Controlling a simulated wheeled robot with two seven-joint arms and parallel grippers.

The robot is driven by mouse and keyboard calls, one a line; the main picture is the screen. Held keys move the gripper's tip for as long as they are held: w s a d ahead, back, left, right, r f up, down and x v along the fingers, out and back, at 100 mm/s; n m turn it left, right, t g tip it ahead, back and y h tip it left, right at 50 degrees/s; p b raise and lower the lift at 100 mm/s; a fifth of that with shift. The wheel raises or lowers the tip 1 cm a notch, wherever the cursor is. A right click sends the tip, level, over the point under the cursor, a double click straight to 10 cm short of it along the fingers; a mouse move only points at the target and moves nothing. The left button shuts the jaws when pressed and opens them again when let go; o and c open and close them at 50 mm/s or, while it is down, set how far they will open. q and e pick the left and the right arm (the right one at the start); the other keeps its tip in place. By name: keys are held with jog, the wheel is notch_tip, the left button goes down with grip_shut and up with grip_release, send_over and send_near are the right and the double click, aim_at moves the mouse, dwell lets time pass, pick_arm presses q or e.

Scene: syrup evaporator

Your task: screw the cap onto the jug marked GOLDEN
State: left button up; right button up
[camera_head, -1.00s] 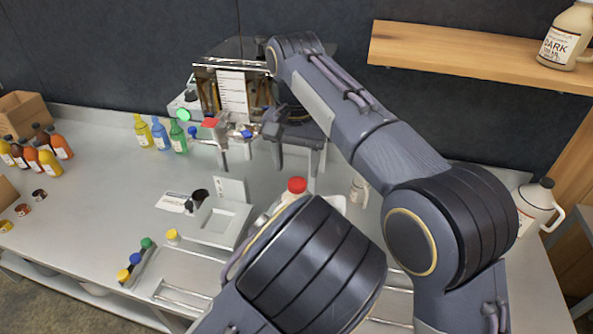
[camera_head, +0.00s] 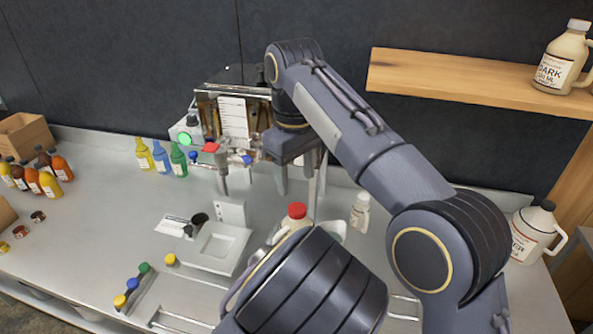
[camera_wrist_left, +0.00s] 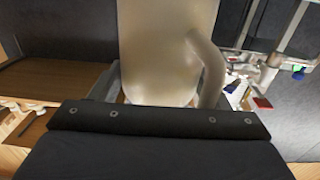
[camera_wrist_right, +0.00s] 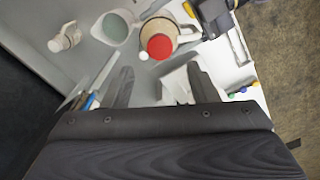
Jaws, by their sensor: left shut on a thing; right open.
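A beige jug (camera_head: 290,228) with a red cap (camera_head: 297,210) on its top stands behind my left forearm in the head view. I cannot read its label. My left gripper (camera_wrist_left: 167,95) is shut on this jug's body (camera_wrist_left: 160,45), with the handle to the right in the left wrist view. In the right wrist view I look down on the red cap (camera_wrist_right: 160,47); I cannot tell how tightly it sits. My right gripper (camera_head: 297,182) points down, open and empty, behind the jug. Its spread fingers show in the right wrist view (camera_wrist_right: 160,88).
A small white bottle (camera_head: 360,212) and a pale green bowl (camera_wrist_right: 117,27) stand near the jug. The evaporator (camera_head: 235,115) is behind. A scale (camera_head: 216,247) and coloured caps (camera_head: 132,284) lie left. A black-capped jug (camera_head: 535,232) stands right; a DARK jug (camera_head: 562,60) is on the shelf.

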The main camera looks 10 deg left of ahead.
aim_at(297, 207)
jog(key=shift+r+n, duration=0.2)
jog(key=shift+n, duration=0.6)
jog(key=shift+f, duration=0.1)
jog(key=shift+d+f, duration=0.1)
jog(key=shift+f, duration=3.8)
jog(key=shift+c, duration=0.4)
jog(key=c, duration=0.9)
jog(key=shift+c, duration=0.2)
jog(key=o, duration=1.2)
jog(key=shift+c, duration=0.2)
jog(key=shift+r, duration=0.15)
